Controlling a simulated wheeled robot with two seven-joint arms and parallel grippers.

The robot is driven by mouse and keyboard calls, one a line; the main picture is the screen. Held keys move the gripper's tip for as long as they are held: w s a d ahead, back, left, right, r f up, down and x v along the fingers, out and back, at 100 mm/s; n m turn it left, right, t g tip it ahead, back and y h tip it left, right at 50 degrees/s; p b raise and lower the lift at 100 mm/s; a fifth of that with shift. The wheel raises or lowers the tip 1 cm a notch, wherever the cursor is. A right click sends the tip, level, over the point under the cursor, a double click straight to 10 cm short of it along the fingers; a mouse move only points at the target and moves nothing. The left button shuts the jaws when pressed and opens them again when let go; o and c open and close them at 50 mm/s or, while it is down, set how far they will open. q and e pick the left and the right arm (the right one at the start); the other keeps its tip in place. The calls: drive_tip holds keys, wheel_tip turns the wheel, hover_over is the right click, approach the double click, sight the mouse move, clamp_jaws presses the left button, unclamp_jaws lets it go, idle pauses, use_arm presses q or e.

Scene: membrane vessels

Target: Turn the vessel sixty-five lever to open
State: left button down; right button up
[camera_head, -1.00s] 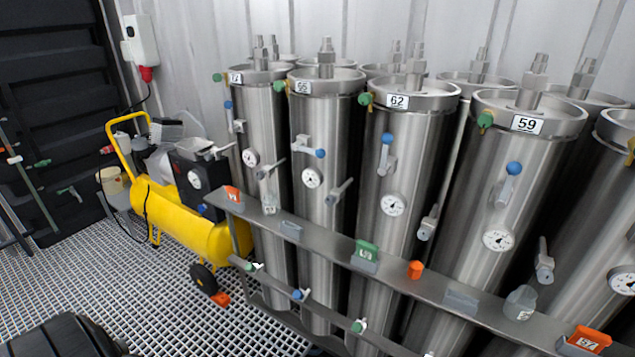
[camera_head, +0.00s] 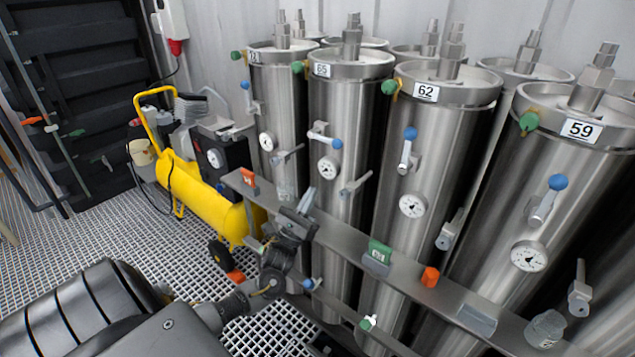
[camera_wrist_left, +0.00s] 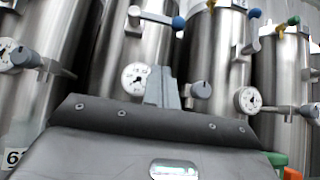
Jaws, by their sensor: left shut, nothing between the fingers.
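Vessel sixty-five (camera_head: 343,95) is a tall steel cylinder with a "65" label. Its lever (camera_head: 325,138) has a blue ball and lies nearly crosswise, the ball at the right, above a round gauge. In the left wrist view a similar crosswise lever (camera_wrist_left: 153,18), seemingly the same one, is at the top. My left gripper (camera_head: 305,201) is shut and empty, below and in front of that lever, apart from it. Its fingers (camera_wrist_left: 163,88) overlap the vessel beside the gauge in the wrist view. My right gripper is out of view.
Vessel sixty-two (camera_head: 445,115) and vessel fifty-nine (camera_head: 570,165) stand to the right, their levers upright. A metal rail (camera_head: 405,280) with coloured tags crosses in front of the vessels. A yellow compressor (camera_head: 195,190) stands at left on the grating floor.

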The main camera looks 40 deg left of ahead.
sight(324, 139)
use_arm(q)
drive_tip(key=s+r+p+x, duration=0.2)
drive_tip(key=p+x, duration=0.3)
drive_tip(key=x, duration=0.6)
drive_tip(key=shift+w, duration=0.15)
drive_tip(key=shift+r+y, duration=0.1)
drive_tip(key=shift+y, duration=0.2)
